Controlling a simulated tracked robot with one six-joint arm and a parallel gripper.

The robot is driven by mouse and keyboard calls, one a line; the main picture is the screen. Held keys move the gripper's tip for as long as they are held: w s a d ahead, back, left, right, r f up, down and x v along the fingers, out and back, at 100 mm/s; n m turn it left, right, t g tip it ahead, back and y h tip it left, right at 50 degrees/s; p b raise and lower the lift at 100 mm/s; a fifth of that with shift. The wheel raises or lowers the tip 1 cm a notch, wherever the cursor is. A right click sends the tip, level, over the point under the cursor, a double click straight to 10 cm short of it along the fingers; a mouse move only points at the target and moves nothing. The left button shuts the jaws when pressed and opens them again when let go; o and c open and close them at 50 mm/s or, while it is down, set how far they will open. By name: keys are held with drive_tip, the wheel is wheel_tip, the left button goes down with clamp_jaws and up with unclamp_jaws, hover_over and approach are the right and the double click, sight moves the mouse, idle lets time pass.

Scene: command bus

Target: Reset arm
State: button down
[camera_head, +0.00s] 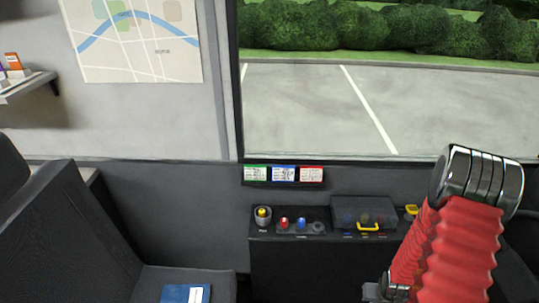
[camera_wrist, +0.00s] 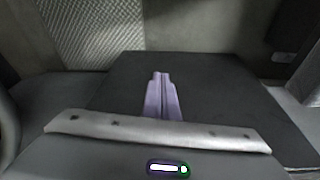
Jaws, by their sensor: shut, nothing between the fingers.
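My gripper (camera_wrist: 161,78) shows in the wrist view as two narrow pale-purple fingers lying together in the middle. They are shut with nothing between them. Beyond the fingertips is a broad dark flat surface (camera_wrist: 215,82); I cannot tell whether the fingers touch it. In the head view my arm, with a red ribbed sleeve and silver metal rings, rises at the lower right. My gripper does not show in that view.
A dark console (camera_head: 290,262) under the window carries red and blue knobs and a clear-lidded box (camera_head: 363,213) with a yellow handle, left of my arm. A dark seat (camera_head: 70,235) with a blue booklet (camera_head: 186,293) is at the lower left. A shelf (camera_head: 28,87) juts out at the upper left.

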drive_tip(key=s+a+r+n+t, duration=0.1)
drive_tip(key=s+a+r, duration=0.2)
drive_tip(key=a+r, duration=0.4)
drive_tip(key=s+a+r+t, duration=0.1)
drive_tip(key=s+a+r, duration=0.3)
drive_tip(key=r, duration=1.9)
drive_tip(key=s+a+r+n+y, duration=0.1)
drive_tip(key=s+a+r, duration=0.2)
drive_tip(key=a+r, duration=0.8)
wheel_tip(320, 180, up, 5)
drive_tip(key=shift+s+f+n+t, duration=0.1)
drive_tip(key=shift+s+n+t, duration=0.2)
drive_tip(key=shift+s+t, duration=0.1)
